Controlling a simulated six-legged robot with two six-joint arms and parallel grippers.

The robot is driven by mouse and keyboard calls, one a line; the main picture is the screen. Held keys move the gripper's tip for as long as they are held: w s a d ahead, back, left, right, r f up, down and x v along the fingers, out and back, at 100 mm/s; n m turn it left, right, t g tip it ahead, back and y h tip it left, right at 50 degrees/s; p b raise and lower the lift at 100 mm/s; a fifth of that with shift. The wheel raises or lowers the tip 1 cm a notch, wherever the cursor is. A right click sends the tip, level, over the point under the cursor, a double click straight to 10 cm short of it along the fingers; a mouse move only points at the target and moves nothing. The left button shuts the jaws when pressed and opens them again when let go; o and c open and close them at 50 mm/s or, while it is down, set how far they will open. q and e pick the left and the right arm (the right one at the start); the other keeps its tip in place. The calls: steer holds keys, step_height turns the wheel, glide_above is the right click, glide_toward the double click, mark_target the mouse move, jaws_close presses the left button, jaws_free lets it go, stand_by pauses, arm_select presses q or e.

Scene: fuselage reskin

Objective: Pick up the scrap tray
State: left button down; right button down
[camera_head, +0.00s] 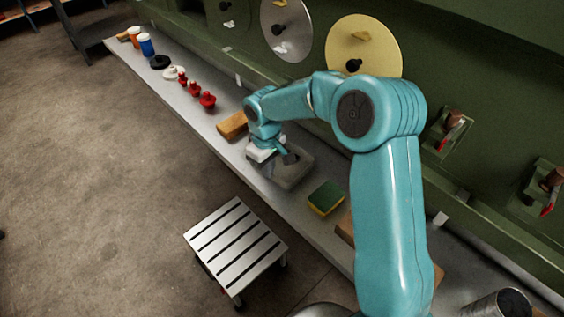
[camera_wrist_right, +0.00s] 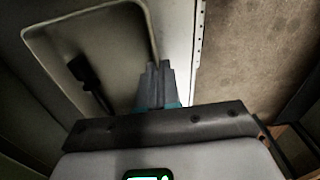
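The scrap tray (camera_head: 297,178) is a shallow grey tray on the narrow grey bench, with its near edge by the bench's front edge. My right gripper (camera_head: 287,157) is at the tray's left side, reaching down from above. In the right wrist view, the tray (camera_wrist_right: 45,42) fills the upper left, with a black tool (camera_wrist_right: 88,78) inside. There the fingers (camera_wrist_right: 158,80) are close together at the tray's right rim and look shut on it. The finger contact is partly hidden. My left gripper is not in view.
A wooden block (camera_head: 232,125) lies left of the tray, and a green and yellow sponge (camera_head: 325,198) lies right of it. Red items (camera_head: 207,100) stand farther along the bench (camera_head: 222,150). A slatted metal step (camera_head: 235,250) stands on the floor in front.

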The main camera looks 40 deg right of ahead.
steer(key=shift+r, duration=0.1)
steer(key=shift+r+p, duration=1.75)
steer(key=shift+r, duration=0.7)
steer(key=shift+f, duration=0.1)
